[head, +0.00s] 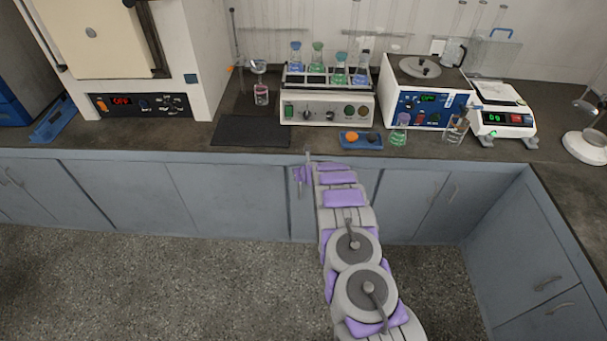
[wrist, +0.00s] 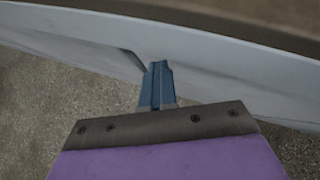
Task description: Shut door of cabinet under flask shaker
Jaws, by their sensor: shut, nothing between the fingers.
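The flask shaker (head: 327,108) stands on the counter with several colored flasks on top. Below it are grey-blue cabinet doors (head: 232,200); the door panel left of my arm looks about flush with the front. My arm covers part of the cabinet front, so I cannot tell whether a door behind it is ajar. My gripper (head: 308,160) is at the counter's front edge below the shaker. In the wrist view my gripper (wrist: 156,82) is shut and empty, its blue fingertips close against a pale cabinet panel (wrist: 215,70); contact is unclear. A dark handle-like strip lies left of the tips.
A dark counter (head: 180,138) overhangs the cabinets. A blue tray (head: 361,140), a flask (head: 399,130) and a balance (head: 503,118) stand near its front edge. More cabinets (head: 530,250) turn the corner at right. The speckled floor (head: 190,285) is clear at left.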

